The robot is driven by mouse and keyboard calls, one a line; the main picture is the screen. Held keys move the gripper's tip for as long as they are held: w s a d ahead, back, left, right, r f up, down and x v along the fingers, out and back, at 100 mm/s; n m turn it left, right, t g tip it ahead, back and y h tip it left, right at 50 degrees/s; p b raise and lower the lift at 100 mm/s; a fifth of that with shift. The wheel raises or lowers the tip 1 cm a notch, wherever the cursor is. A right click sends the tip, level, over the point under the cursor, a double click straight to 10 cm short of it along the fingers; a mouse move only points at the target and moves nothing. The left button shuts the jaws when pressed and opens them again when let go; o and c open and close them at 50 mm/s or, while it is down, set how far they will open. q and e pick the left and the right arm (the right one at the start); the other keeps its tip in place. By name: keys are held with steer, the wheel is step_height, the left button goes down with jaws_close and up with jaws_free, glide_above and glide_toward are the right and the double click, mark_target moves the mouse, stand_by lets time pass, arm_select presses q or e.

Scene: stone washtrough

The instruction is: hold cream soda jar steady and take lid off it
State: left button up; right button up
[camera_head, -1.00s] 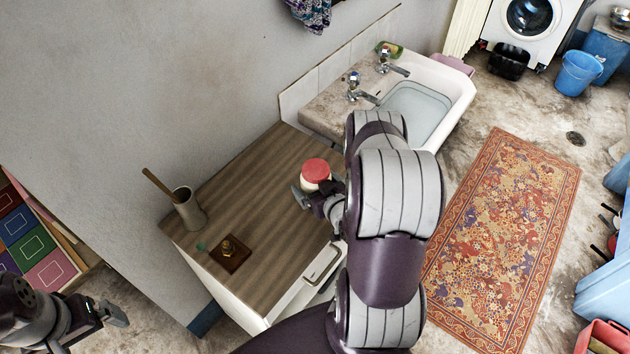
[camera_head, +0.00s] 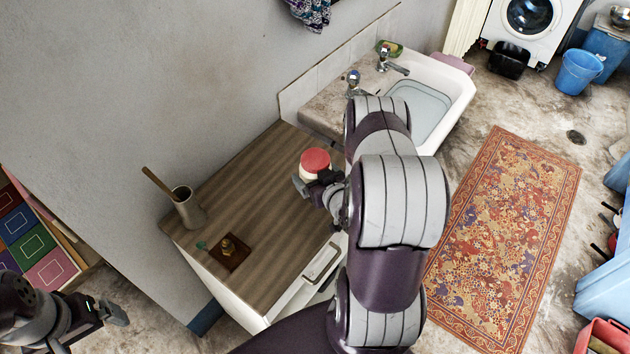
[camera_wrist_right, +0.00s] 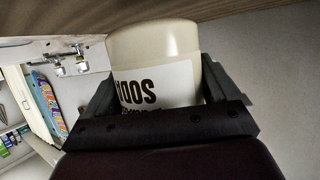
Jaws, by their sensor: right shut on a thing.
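The cream soda jar (camera_wrist_right: 158,85) is cream with a white label and dark letters, and it has a red lid (camera_head: 315,159). In the head view the jar (camera_head: 314,174) is upright at the right side of the wooden counter top. I cannot tell whether its base touches the counter. My right gripper (camera_head: 317,189) is shut on the jar body below the lid; the wrist view shows a finger on each side of it.
The wooden counter (camera_head: 262,190) has clear room in its middle. A pot with a wooden handle (camera_head: 187,207) stands at its left, and a brown square with a brass-coloured piece (camera_head: 229,252) lies nearer. The sink (camera_head: 428,108) with taps is behind my right arm.

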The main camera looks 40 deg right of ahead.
steer(key=s+d+r+b, duration=0.1)
steer(key=s+d+r, duration=0.5)
steer(key=d, duration=0.3)
steer(key=shift+s+d+r, duration=0.2)
steer(key=shift+d+r, duration=0.2)
steer(key=shift+r, duration=0.5)
steer(key=o, duration=0.5)
steer(key=c, duration=0.6)
